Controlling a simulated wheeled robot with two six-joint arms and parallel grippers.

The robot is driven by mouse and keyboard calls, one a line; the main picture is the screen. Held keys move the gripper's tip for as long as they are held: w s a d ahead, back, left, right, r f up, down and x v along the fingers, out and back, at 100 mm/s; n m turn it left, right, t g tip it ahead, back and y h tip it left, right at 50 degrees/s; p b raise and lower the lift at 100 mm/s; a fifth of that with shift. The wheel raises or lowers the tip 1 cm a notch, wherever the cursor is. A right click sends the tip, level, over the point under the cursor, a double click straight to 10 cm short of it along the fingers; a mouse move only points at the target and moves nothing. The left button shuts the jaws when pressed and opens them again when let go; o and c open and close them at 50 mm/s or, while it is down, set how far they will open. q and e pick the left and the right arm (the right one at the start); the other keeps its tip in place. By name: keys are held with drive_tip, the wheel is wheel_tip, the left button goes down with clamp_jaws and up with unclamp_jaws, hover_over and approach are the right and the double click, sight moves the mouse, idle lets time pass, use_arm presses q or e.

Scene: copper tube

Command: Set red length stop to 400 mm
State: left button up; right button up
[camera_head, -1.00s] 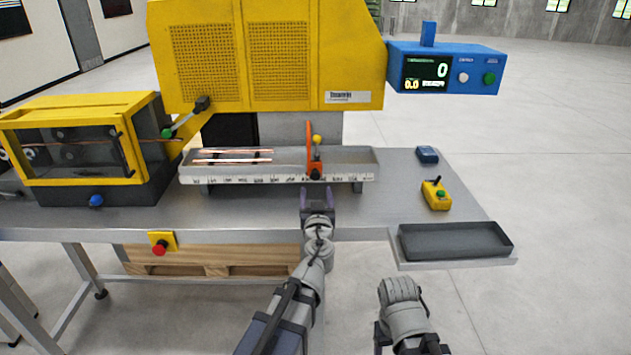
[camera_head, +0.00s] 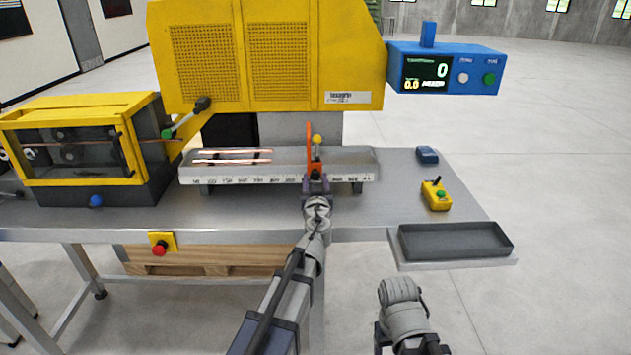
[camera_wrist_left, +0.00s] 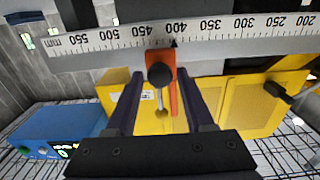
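The red length stop (camera_head: 311,150) is an orange-red upright plate on the measuring trough's (camera_head: 225,178) front rail. It has a yellow ball on top and a black knob at the front. In the left wrist view, the stop (camera_wrist_left: 173,98) has a black pointer at about the 400 mark of the white scale (camera_wrist_left: 100,38). My left gripper (camera_head: 316,184) is at the knob; in the left wrist view its fingers (camera_wrist_left: 162,82) are spread on both sides of the black knob (camera_wrist_left: 160,75), with gaps showing. My right arm shows at the bottom; its fingers cannot be made out.
Copper tubes (camera_head: 232,157) lie in the trough's left part. A yellow machine (camera_head: 265,55) stands behind. A blue display box (camera_head: 445,68) reads 0. A yellow control box (camera_head: 436,196) and a dark tray (camera_head: 455,241) are at the right.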

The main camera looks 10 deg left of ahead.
use_arm(q)
clamp_jaws()
idle(0.6)
idle(0.4)
drive_tip(key=shift+a, duration=0.2)
